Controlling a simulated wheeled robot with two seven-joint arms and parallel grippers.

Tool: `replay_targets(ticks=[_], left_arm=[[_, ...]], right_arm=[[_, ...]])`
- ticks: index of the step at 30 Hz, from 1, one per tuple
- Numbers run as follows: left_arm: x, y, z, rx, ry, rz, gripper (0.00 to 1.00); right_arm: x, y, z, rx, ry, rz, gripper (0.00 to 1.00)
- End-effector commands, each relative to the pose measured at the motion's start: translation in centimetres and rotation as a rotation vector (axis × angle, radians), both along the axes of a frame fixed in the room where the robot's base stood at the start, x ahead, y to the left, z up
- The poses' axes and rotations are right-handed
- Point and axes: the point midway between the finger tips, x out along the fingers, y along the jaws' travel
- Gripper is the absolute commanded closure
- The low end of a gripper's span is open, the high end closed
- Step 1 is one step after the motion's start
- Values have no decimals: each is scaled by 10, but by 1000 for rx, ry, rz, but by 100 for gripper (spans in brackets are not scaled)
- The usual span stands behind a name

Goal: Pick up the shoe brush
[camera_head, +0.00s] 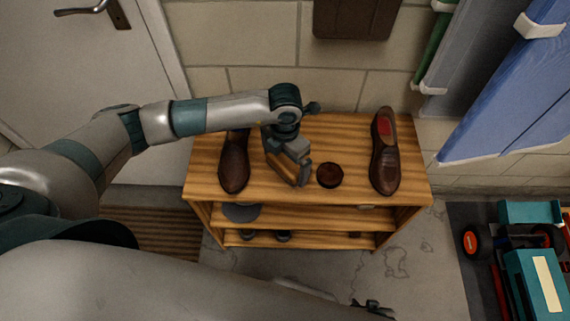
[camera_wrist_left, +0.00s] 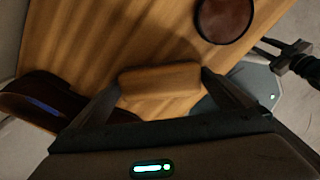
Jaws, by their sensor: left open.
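The shoe brush (camera_wrist_left: 160,80) has a light wooden back and lies on the top of the wooden shelf. In the left wrist view it sits between the two fingers of my left gripper (camera_wrist_left: 161,92), which are open on either side of it. In the head view my left gripper (camera_head: 300,172) is low over the shelf top and hides most of the brush. I cannot tell whether the fingers touch it. Part of my right gripper (camera_head: 374,308) shows at the bottom of the head view, too little to tell its state.
A round dark polish tin (camera_head: 330,175) stands just right of my left gripper. Brown shoes stand at the left (camera_head: 234,165) and right (camera_head: 385,160) of the shelf top (camera_head: 350,135). A wall is behind.

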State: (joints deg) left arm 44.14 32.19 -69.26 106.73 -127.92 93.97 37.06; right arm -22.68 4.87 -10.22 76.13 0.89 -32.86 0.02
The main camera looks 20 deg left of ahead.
Motion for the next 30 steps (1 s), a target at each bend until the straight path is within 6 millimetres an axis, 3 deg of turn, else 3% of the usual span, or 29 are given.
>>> replay_targets(ticks=[16, 20, 23, 30], left_arm=[[0, 0, -5, 0, -1, 0, 0], [0, 0, -5, 0, -1, 0, 29], [0, 0, -5, 0, -1, 0, 34], [0, 0, -3, -1, -2, 0, 34]], right_arm=[[1, -1, 0, -1, -4, 1, 69], [1, -1, 0, -1, -4, 1, 69], [1, -1, 0, -1, -4, 1, 69], [2, -2, 0, -2, -4, 1, 69]])
